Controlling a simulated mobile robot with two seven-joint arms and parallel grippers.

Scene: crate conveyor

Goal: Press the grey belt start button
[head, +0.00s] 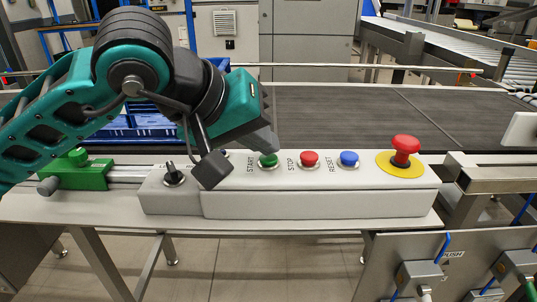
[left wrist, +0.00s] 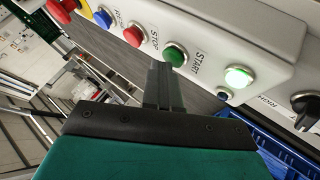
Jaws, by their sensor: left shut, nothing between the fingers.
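The button labelled START (head: 268,160) is green, not grey, and sits on a light grey control panel (head: 320,205). It also shows in the left wrist view (left wrist: 175,54). My left gripper (head: 270,146) is shut and empty, with its fingertips close above and behind this button. In the left wrist view the fingertips (left wrist: 162,68) appear just beside the green button; I cannot tell whether they touch it. A red STOP button (head: 308,159) and a blue RESET button (head: 348,159) are to its right. My right gripper is not in view.
A red emergency button on a yellow disc (head: 404,150) stands at the panel's right end. A black selector knob (head: 173,175) is at its left. A lit green lamp (left wrist: 239,76) shows in the wrist view. Behind are a dark belt (head: 370,115) and a blue crate (head: 135,125).

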